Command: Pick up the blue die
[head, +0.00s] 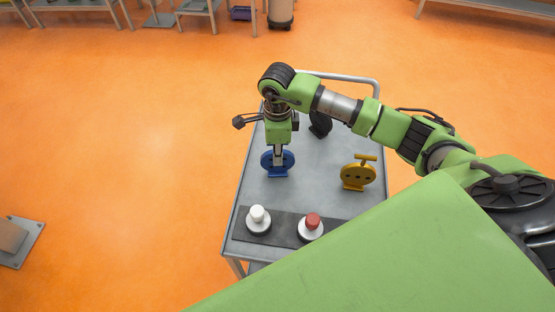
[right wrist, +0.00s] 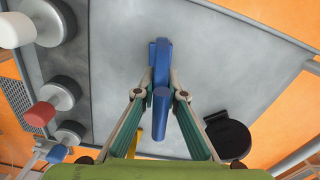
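The blue die (head: 277,164) is a round upright disc with a small foot and a top handle, at the left side of the grey cart top (head: 310,170). In the right wrist view it shows edge-on from above (right wrist: 162,65). My right gripper (head: 278,152) points straight down at it. In the right wrist view its fingertips (right wrist: 160,78) lie against both sides of the die, with no clear gap, so it looks shut on it. Whether the die's foot still rests on the cart is hard to tell. My left gripper is not in view.
A yellow die (head: 357,175) stands to the right and a black die (head: 320,124) behind, partly hidden by my arm. White (head: 258,219) and red (head: 312,226) knobs on round bases stand on a dark strip at the cart's near end. A rail (head: 345,77) edges the far end.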

